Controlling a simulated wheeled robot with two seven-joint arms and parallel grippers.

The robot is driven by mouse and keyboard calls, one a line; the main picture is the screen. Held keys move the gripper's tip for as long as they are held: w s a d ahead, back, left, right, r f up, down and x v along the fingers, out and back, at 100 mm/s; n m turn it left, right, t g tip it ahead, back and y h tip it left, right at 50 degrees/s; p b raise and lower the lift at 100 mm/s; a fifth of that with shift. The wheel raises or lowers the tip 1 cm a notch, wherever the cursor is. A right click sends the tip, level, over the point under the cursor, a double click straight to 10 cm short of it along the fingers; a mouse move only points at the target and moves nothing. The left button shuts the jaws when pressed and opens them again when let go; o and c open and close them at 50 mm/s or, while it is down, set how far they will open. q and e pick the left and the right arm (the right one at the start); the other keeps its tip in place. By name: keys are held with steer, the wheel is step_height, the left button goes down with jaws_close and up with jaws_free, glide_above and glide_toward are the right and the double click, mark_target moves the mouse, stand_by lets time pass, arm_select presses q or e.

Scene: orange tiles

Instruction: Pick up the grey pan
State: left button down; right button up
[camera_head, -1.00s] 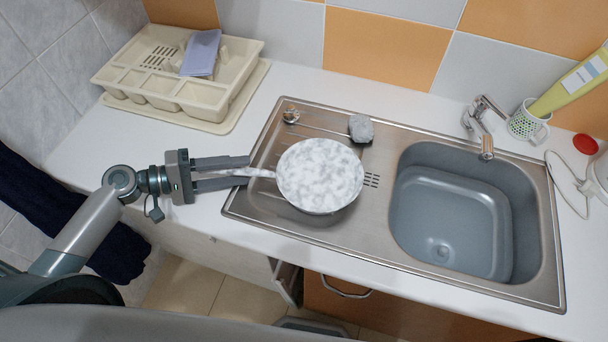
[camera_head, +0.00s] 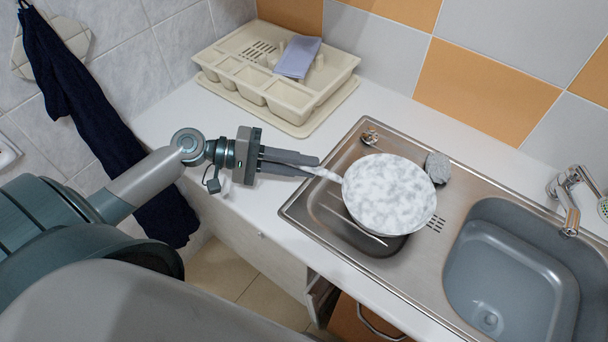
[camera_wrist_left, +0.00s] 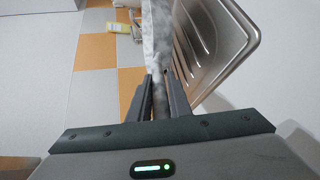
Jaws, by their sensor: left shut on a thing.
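The grey pan (camera_head: 389,193) is mottled white and grey and shows over the ribbed drainer of the steel sink unit in the head view. A dark shadow shows below its near side, and it looks raised a little above the drainer. Its handle (camera_head: 328,175) points left toward my left gripper (camera_head: 315,168). The left gripper is shut on the handle. My right gripper is not in view.
A grey sponge-like lump (camera_head: 438,167) sits on the drainer behind the pan. The sink bowl (camera_head: 510,270) and tap (camera_head: 570,195) are to the right. A cream cutlery tray (camera_head: 275,80) with a lilac cloth-like item (camera_head: 298,57) stands at the back left. A dark towel (camera_head: 75,95) hangs on the left wall.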

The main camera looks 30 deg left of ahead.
arm_select(q)
step_height(320, 180, up, 7)
glide_above(346, 198)
steer(key=shift+s, duration=0.15)
stand_by(1.5)
steer(key=shift+w+d+f+n+t+y, duration=0.1)
steer(key=shift+w+d+n+t+y, duration=0.15)
steer(key=shift+w, duration=0.2)
steer(key=shift+w+n+t+y, duration=0.15)
steer(key=shift+w+t, duration=0.2)
steer(key=shift+w, duration=0.05)
steer(key=w+n+t+y, duration=0.2)
steer(key=w, duration=0.1)
steer(key=w+a+n+t+y+b, duration=0.1)
steer(key=w+n+t+y, duration=0.1)
steer(key=w+n, duration=0.1)
steer(key=shift+w+a+t, duration=0.2)
steer(key=shift+w+t, duration=0.1)
steer(key=shift+w, duration=0.15)
steer(key=w+a+n+t+y+b, duration=0.1)
steer(key=w+a+n+t+y, duration=0.1)
steer(key=a+n+y, duration=0.4)
steer(key=shift+w+a+n+t+y, duration=0.4)
steer(key=shift+a+y, duration=0.5)
steer(key=shift+y, duration=0.6)
